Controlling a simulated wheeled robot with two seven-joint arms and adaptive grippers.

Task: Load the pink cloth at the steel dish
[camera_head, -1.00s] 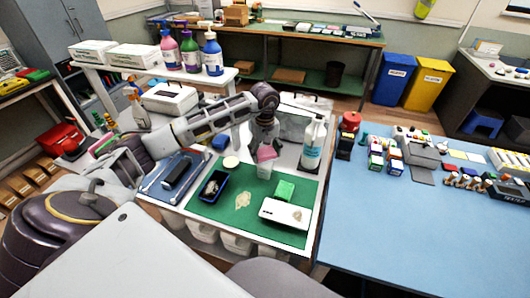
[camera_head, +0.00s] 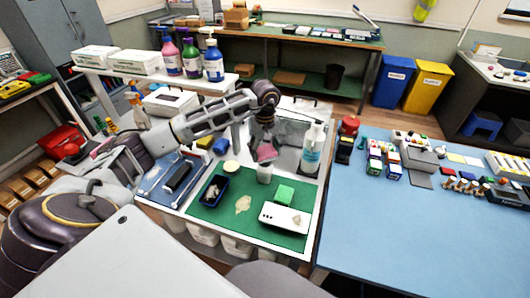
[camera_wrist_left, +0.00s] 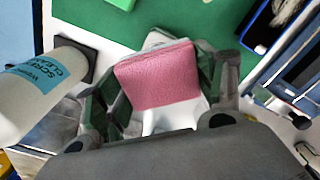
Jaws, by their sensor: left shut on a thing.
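The pink cloth (camera_head: 267,152) is a small folded pad. My left gripper (camera_head: 265,144) is shut on it. In the left wrist view the cloth (camera_wrist_left: 157,76) lies between the two fingers of the left gripper (camera_wrist_left: 158,95). A small white cup (camera_head: 264,173) stands just below the cloth in the head view; I cannot tell whether they touch. A grey metallic basin area (camera_head: 289,135), perhaps the steel dish, lies behind and right of the gripper, partly hidden by the arm and a bottle. My right gripper is out of view.
A white spray-cleaner bottle (camera_head: 312,150) stands close right of the gripper. A round cream lid (camera_head: 231,166) lies left of the cup.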

